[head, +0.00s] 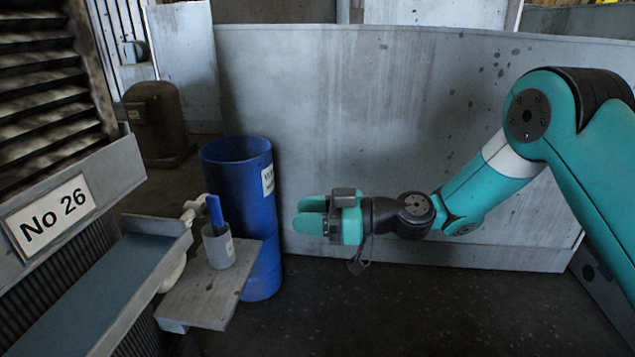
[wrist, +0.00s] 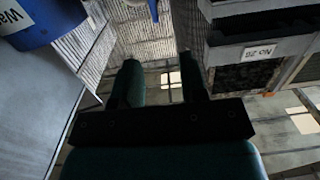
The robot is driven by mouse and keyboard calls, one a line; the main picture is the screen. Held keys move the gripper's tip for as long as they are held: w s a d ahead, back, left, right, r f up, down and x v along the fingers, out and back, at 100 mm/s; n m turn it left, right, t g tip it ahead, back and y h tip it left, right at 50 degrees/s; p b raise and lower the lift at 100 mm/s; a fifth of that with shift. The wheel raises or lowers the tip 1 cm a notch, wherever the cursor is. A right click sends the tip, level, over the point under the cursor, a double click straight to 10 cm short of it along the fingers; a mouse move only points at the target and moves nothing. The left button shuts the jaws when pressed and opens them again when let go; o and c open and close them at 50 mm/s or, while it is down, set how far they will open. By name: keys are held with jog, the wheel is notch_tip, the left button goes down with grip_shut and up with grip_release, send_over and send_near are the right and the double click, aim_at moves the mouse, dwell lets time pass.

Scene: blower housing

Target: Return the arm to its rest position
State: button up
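My teal arm reaches in from the right side of the head view, and its forearm extends left in front of the grey wall. My gripper (head: 311,213) points left with two teal fingers and is to the right of the blue barrel, apart from it in the picture. In the wrist view my gripper (wrist: 160,72) shows a clear gap between its fingers with nothing held in it. It is open and empty.
A blue barrel (head: 233,185) stands left of my gripper. A grey cup (head: 218,246) holding a blue-handled item stands on a small shelf (head: 205,295). A "No 26" housing (head: 127,167) is at left. A grey panel (head: 400,100) stands behind my arm. Dark floor (head: 400,310) is clear below.

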jog(key=s+d+r+g+h+p, duration=0.1)
jog(key=s+r+h+p, duration=0.25)
jog(key=r, duration=0.45)
jog(key=s+d+r+m+h+p, duration=0.5)
jog(key=s+d+r+p, duration=0.15)
jog(key=s+d, duration=0.35)
jog(key=s+d+r+m+h+p, duration=0.5)
jog(key=s+d+r, duration=0.3)
jog(key=s, duration=0.4)
notch_tip(320, 180, up, 37)
jog(key=p, duration=3.7)
jog(key=shift+r, duration=0.2)
jog(key=shift+w+d, duration=0.1)
